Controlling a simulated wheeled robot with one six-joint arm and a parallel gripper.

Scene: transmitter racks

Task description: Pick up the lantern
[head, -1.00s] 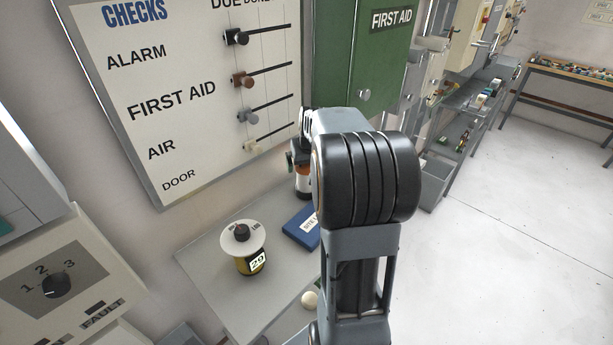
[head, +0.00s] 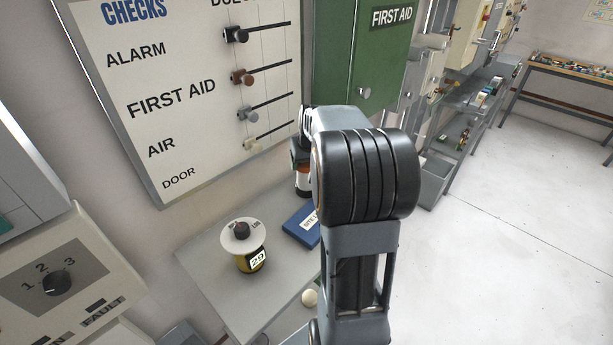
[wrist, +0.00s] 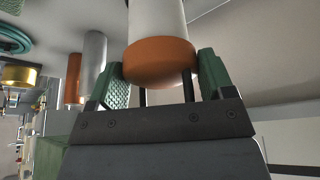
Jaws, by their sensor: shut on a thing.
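The lantern, a white cylinder with an orange end, fills the upper middle of the wrist view (wrist: 160,55). My gripper (wrist: 160,88) is shut on it, with a green ridged pad on either side of the orange end. In the head view the lantern (head: 302,182) shows as a small white and orange body with a dark lower end, just left of my arm. My gripper is mostly hidden there behind my arm. I cannot tell whether the lantern touches the shelf.
The checks board (head: 190,100) and green first aid cabinet (head: 350,60) are behind.

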